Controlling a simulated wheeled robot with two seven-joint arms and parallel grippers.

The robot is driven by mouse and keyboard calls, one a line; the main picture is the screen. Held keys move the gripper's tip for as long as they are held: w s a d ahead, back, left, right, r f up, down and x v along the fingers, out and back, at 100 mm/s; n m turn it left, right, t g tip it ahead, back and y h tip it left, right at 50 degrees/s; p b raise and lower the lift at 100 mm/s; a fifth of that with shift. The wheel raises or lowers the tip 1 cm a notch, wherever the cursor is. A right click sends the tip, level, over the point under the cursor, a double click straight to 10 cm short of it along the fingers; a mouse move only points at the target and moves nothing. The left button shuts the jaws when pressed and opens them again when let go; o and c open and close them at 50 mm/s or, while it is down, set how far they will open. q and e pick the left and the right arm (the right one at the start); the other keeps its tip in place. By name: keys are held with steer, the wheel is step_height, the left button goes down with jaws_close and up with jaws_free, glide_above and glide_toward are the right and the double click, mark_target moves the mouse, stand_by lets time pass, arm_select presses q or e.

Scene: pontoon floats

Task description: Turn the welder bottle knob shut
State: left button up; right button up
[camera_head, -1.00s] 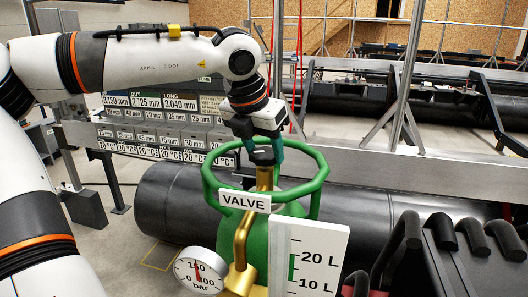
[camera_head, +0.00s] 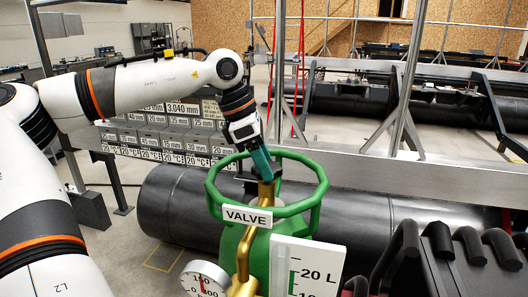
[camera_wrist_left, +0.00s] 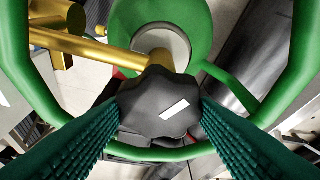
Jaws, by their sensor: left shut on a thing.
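The knob is a dark lobed cap with a white mark on top, on the brass valve of the green bottle (camera_head: 229,244). In the left wrist view the knob (camera_wrist_left: 160,105) sits between the two green ribbed fingers, which touch its sides. My left gripper (camera_head: 267,168) is shut on the knob from above and tilted in the head view, where its fingers hide most of the knob. The bottle's green guard ring (camera_head: 318,172) surrounds the valve and carries a VALVE label (camera_head: 247,216). My right gripper is not in view.
A pressure gauge (camera_head: 203,281) and a litre scale board (camera_head: 306,264) stand in front of the bottle. Large black pipes (camera_head: 170,205) lie behind it. Dark hoses or handles (camera_head: 438,245) crowd the lower right. The guard ring is close around the fingers.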

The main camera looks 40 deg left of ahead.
arm_select(q)
steer(key=m, duration=0.1)
steer(key=m+p, duration=0.1)
steer(key=m, duration=0.1)
steer(key=shift+w+a+r+g+h, duration=0.1)
steer(key=shift+w+r+g+h, duration=0.1)
steer(key=shift+g+h, duration=0.2)
steer(key=m+g+p, duration=0.1)
steer(key=m, duration=0.1)
steer(key=shift+f+m, duration=0.1)
steer(key=shift+m, duration=0.2)
steer(key=m+g, duration=0.1)
steer(key=m, duration=0.1)
steer(key=shift+w+m+p, duration=0.1)
steer(key=shift+m+p, duration=0.3)
steer(key=shift+w+m+g, duration=0.1)
steer(key=shift+m+g, duration=0.7)
steer(key=shift+m, duration=1.2)
steer(key=o, duration=1)
steer(key=shift+f, duration=0.1)
steer(key=shift+c, duration=0.2)
